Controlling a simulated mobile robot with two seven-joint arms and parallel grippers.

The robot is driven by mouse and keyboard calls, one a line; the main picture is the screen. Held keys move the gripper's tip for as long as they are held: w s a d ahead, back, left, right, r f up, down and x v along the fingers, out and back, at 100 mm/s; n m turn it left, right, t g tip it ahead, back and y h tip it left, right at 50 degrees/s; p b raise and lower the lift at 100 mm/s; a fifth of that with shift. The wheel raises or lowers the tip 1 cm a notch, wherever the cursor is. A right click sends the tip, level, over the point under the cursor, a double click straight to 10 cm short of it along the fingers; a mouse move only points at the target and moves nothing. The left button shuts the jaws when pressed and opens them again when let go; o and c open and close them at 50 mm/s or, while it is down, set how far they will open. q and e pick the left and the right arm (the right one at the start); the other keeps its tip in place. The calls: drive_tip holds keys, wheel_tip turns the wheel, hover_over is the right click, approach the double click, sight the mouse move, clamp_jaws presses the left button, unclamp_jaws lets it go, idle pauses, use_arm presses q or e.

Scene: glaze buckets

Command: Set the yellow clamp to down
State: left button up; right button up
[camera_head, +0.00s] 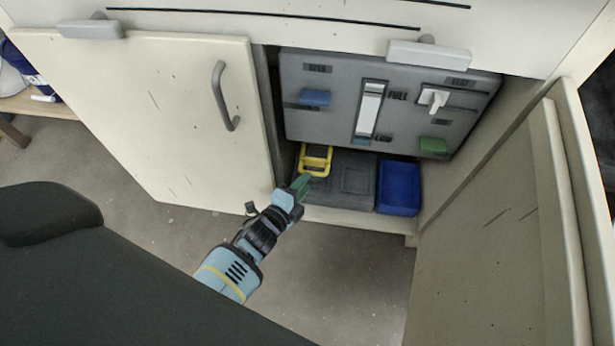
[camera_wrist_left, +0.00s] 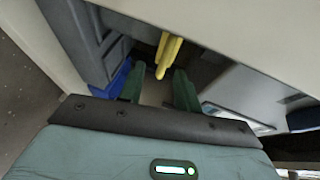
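The yellow clamp (camera_head: 315,161) is a U-shaped frame at the left end of a dark grey box (camera_head: 352,180) low inside the open cabinet. In the left wrist view the clamp shows as yellow bars (camera_wrist_left: 168,52) just ahead of the fingertips, lined up with the gap between them. My left gripper (camera_head: 301,184) has green fingers and sits just in front of and below the clamp. In the left wrist view its fingers (camera_wrist_left: 155,78) are apart with nothing held between them. I cannot tell whether they touch the clamp. My right gripper is out of view.
A grey panel (camera_head: 300,120) above the box carries a blue lever (camera_head: 314,97), a white knob (camera_head: 434,98), a green block (camera_head: 433,145) and a gauge (camera_head: 369,110). A blue container (camera_head: 399,187) stands right of the box.

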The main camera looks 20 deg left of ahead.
use_arm(q)
drive_tip(key=p+v, duration=0.1)
drive_tip(key=v, duration=0.3)
drive_tip(key=shift+f, duration=0.1)
idle(0.4)
